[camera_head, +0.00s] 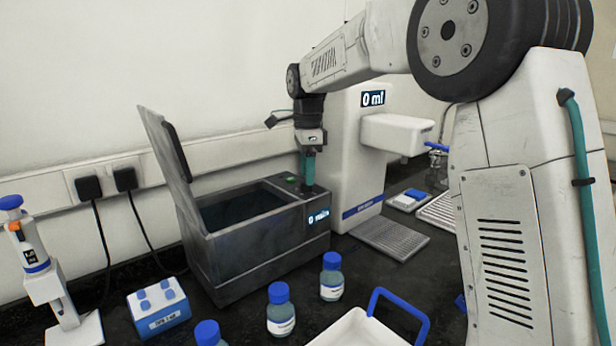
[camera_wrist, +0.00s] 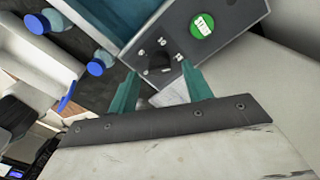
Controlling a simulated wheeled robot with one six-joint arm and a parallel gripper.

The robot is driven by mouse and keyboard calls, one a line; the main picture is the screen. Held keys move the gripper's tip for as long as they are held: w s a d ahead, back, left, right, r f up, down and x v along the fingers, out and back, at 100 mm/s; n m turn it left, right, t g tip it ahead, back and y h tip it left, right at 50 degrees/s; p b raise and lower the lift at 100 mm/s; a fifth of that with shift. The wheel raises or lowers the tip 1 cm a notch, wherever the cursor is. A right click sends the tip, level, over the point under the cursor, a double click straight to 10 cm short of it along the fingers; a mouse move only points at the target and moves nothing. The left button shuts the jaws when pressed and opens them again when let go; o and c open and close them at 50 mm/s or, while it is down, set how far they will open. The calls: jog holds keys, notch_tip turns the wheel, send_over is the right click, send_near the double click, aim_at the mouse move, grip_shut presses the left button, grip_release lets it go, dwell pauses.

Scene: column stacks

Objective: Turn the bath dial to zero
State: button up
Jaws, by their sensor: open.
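The bath (camera_head: 262,255) is a grey metal box with its lid (camera_head: 165,160) raised and dark liquid inside. A small lit display on its front reads 0, with a unit too small to read surely. The bath dial (camera_wrist: 157,65) is a dark knob on the grey top panel, with several small marks around it. My gripper (camera_head: 308,172) points down over the panel at the bath's right end. In the wrist view its teal fingers (camera_wrist: 159,72) are open, one on each side of the dial. Whether they touch it cannot be told.
A green START button (camera_wrist: 202,26) is close to the dial. A white dispenser (camera_head: 358,150) showing "0 ml" stands right of the bath. Blue-capped bottles (camera_head: 331,278), a blue box (camera_head: 158,308), a pipette stand (camera_head: 50,290) and a white tray (camera_head: 360,328) are in front.

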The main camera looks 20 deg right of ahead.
jog(key=shift+f, duration=1)
jog(key=c, duration=1)
